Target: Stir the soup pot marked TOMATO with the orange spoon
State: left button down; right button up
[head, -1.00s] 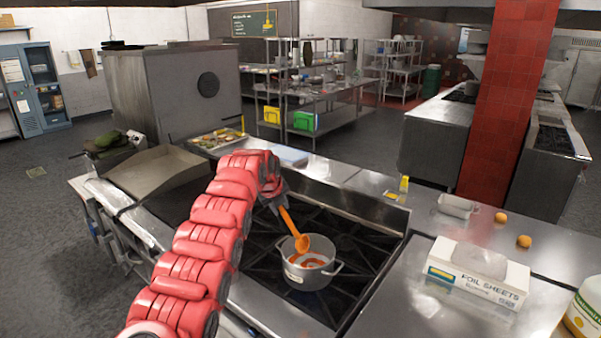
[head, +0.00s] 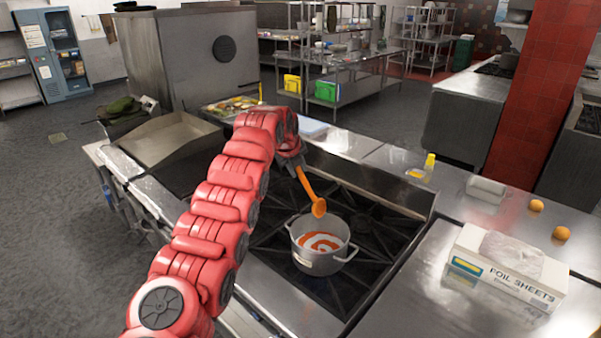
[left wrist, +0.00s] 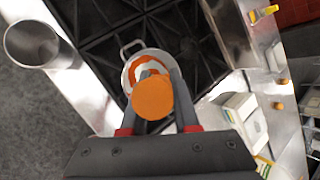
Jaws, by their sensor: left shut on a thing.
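A grey two-handled pot (head: 322,262) sits on the black stove grate. It holds orange-red soup with a pale swirl (head: 318,242). A small label on its side is too small to read. My left gripper (head: 298,168) is shut on the orange spoon (head: 308,190), behind and above the pot. The spoon slants down, its bowl at the pot's far rim and seemingly above the soup. In the left wrist view the spoon's round orange end (left wrist: 152,97) lies between the fingers and partly hides the pot (left wrist: 129,75). My right gripper is not in view.
The stove grate (head: 385,232) around the pot is clear. To the right on the steel counter are a foil sheets box (head: 508,268), a metal tray (head: 486,189), two orange balls (head: 561,233) and a yellow-capped bottle (head: 430,162). A flat griddle (head: 165,138) is at left.

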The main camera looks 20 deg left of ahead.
pick_arm(q)
notch_tip(320, 180, down, 16)
jog(key=d+b, duration=0.1)
jog(key=b, duration=0.8)
jog(key=shift+w+r, duration=0.15)
jog(key=shift+w, duration=0.25)
